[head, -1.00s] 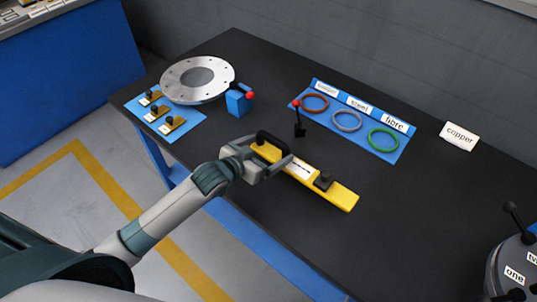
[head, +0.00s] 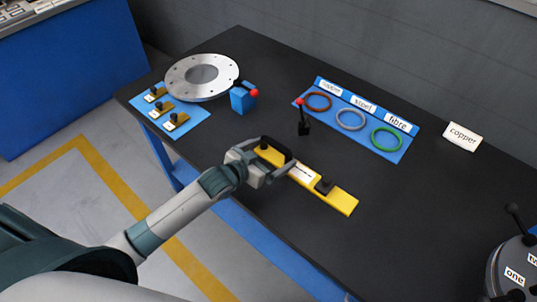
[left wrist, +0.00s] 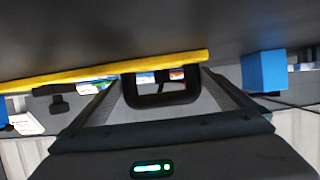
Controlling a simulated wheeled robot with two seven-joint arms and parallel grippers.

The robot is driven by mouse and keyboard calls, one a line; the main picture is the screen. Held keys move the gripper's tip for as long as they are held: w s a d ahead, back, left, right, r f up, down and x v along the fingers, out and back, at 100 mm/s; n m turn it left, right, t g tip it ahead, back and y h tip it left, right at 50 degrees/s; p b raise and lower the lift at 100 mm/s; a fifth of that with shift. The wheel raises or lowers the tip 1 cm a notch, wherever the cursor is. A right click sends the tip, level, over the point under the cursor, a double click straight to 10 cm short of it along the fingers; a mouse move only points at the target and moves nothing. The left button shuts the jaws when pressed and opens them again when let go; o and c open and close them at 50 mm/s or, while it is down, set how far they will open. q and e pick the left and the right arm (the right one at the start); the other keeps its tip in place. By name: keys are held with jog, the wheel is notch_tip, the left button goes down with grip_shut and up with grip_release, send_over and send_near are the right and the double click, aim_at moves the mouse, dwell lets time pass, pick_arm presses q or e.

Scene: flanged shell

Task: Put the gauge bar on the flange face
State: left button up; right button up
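The gauge bar (head: 335,197) is a long yellow bar with a black arched handle, a white label and a dark block on top. It lies on the dark table near its front edge. My left gripper (head: 277,160) is at the bar's left end, its fingers apart on either side of the handle. In the left wrist view the bar (left wrist: 60,76) runs across the top and the handle (left wrist: 160,88) stands between the open fingers. The flange face (head: 203,75) is a round silver disc with holes at the table's far left. My right gripper is out of view.
A blue block with a red-knobbed lever (head: 242,99) stands beside the flange. A blue mat with several small tagged pieces (head: 190,118) lies before it. A small lever (head: 304,122), a tray of coloured rings (head: 405,150) and a copper card (head: 462,137) lie behind the bar.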

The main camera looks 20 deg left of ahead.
pick_arm(q)
jog(key=shift+r, duration=0.1)
jog(key=shift+s+a+r, duration=0.1)
jog(key=shift+s+a, duration=0.1)
jog(key=shift+s, duration=0.35)
jog(key=b+v, duration=0.2)
jog(key=v, duration=0.8)
jog(key=shift+s+a+r, duration=0.15)
jog(key=shift+s+r, duration=0.15)
jog(key=shift+r, duration=0.05)
